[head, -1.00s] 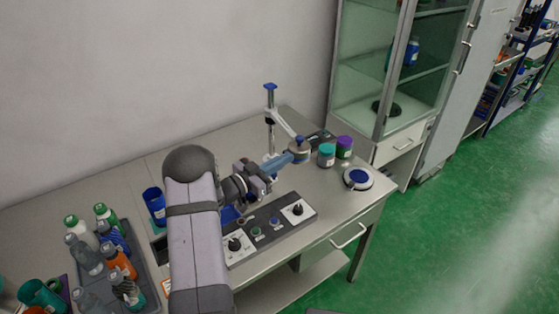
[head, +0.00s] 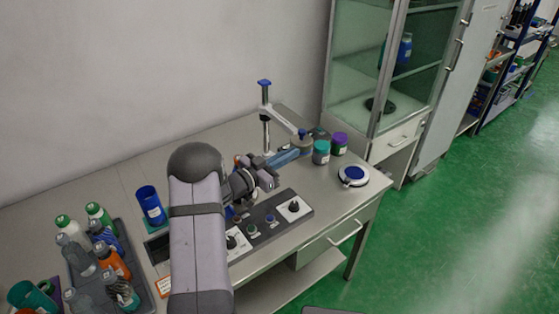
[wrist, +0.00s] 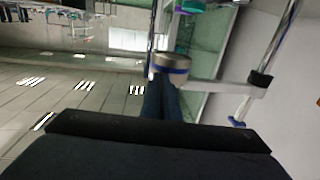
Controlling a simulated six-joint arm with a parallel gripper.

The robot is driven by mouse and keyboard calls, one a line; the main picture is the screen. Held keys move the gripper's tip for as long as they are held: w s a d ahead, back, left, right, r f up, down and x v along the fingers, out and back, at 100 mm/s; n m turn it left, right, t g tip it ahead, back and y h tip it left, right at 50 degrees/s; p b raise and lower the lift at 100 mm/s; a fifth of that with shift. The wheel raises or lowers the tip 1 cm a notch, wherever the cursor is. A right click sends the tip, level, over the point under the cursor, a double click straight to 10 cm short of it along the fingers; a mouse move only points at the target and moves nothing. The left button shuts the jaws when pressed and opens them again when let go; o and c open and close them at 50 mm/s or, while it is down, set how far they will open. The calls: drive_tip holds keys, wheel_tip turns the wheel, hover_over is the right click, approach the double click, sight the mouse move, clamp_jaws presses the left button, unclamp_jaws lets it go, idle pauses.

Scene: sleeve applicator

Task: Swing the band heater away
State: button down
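The band heater (head: 302,143) is a round metal band on a white swing arm that reaches out from an upright post (head: 265,105) with a blue top. Its blue handle (head: 285,157) points left toward my gripper (head: 268,168). My gripper appears shut on the handle; the fingertips' contact is mostly hidden.
A control panel (head: 268,228) with knobs lies in front of the post. A teal jar (head: 321,153) and a purple jar (head: 339,143) stand close right of the heater. A round device with a blue top (head: 353,175) is at the right. A blue cup (head: 150,206) and a bottle tray (head: 143,287) are left.

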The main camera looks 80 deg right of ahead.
drive_tip(key=s+a+b+v, duration=0.1)
drive_tip(key=b+v, duration=0.1)
drive_tip(key=v, duration=1.2)
drive_tip(key=shift+s+b, duration=0.15)
drive_tip(key=shift+b, duration=0.2)
